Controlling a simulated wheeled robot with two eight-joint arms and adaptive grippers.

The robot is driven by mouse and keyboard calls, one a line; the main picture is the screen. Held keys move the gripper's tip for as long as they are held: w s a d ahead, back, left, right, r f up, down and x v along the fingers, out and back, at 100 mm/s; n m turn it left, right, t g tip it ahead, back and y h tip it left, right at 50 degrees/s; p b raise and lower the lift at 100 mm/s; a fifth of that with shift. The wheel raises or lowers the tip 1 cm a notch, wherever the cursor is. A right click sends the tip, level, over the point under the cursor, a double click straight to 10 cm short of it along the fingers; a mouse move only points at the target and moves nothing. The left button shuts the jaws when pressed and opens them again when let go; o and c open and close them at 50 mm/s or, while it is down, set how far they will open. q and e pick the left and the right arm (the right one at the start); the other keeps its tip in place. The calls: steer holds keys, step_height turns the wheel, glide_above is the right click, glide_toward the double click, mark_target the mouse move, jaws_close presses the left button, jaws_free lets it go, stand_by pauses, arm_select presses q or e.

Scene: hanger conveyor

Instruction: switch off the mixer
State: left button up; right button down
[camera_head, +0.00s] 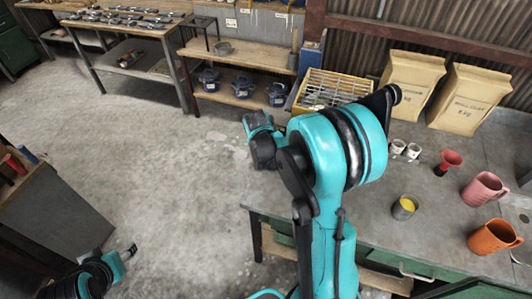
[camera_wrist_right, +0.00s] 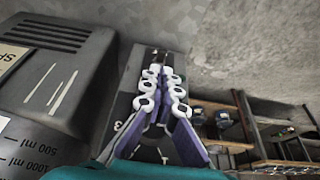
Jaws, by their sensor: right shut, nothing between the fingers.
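In the right wrist view, a dark grey housing (camera_wrist_right: 60,75) with slotted vents and a partly cut-off label stands at the left, probably the mixer. No mixer can be made out in the head view. My left gripper (camera_head: 128,251) shows small at the lower left; its jaws are unclear.
In the head view, a workbench (camera_head: 365,215) at the right holds mugs (camera_head: 484,189), a yellow-filled cup (camera_head: 404,207), paper sacks (camera_head: 411,85) and a yellow crate (camera_head: 330,86). My right arm covers the middle. Grey floor (camera_head: 165,190) is open at the left.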

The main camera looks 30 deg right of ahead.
steer(key=shift+b+x, duration=0.35)
steer(key=shift+x, duration=1.65)
steer(key=shift+s+a+f+b, duration=0.1)
steer(key=shift+s+a+b, duration=0.05)
steer(key=shift+b, duration=0.3)
steer(key=shift+a+f+t+h+b, duration=0.1)
steer(key=shift+f+t+h+b, duration=0.05)
steer(key=shift+t+h+b, duration=0.3)
steer(key=shift+s+a+f+t+h+b, duration=0.15)
steer(key=shift+f+t+h+b, duration=0.15)
steer(key=shift+b, duration=0.2)
steer(key=f+t+h+b, duration=0.1)
steer(key=b, duration=0.2)
steer(key=s+a+f+t+h+b, duration=0.1)
steer(key=h+b, duration=0.1)
steer(key=b, duration=0.1)
steer(key=shift+t+b, duration=0.25)
steer(key=shift+b, duration=0.1)
steer(key=shift+r+p, duration=0.25)
steer(key=shift+p, duration=0.05)
steer(key=shift+r, duration=0.1)
